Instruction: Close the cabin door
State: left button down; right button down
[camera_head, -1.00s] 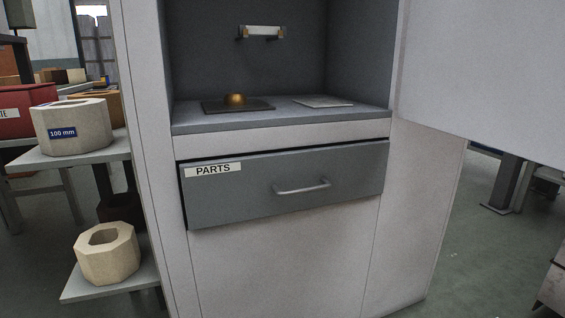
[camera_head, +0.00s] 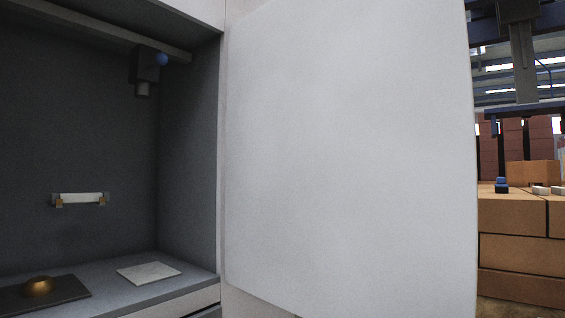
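The cabin door (camera_head: 350,150) is a large pale grey panel filling the middle and right of the head view. It stands open, swung out to the right of the cabin opening, with its left edge at the cabin's right side. The dark grey cabin (camera_head: 100,150) is open at the left. Inside, a brass dome on a dark plate (camera_head: 45,293) and a flat pale plate (camera_head: 149,272) lie on the floor. A small bar fixture (camera_head: 80,198) is on the back wall. Neither gripper is in view.
A dark tool head with a blue ball (camera_head: 147,70) hangs from the cabin's top. Beyond the door's right edge, stacked tan boxes (camera_head: 513,250) stand, with small items on top. Dark metal framing (camera_head: 523,60) is above them.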

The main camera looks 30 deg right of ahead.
aim_at(351, 185)
jog(key=l+u, duration=0.2)
jog(key=l, duration=0.45)
jog(key=l+u, duration=0.2)
jog(key=l, duration=0.45)
jog(key=l+u, duration=0.2)
jog(key=l, duration=0.4)
jog(key=k+l+u, duration=0.2)
jog(key=l, duration=0.45)
jog(key=i+l+u, duration=0.15)
jog(key=l, duration=0.35)
jog(key=l+u, duration=0.2)
jog(key=l, duration=0.3)
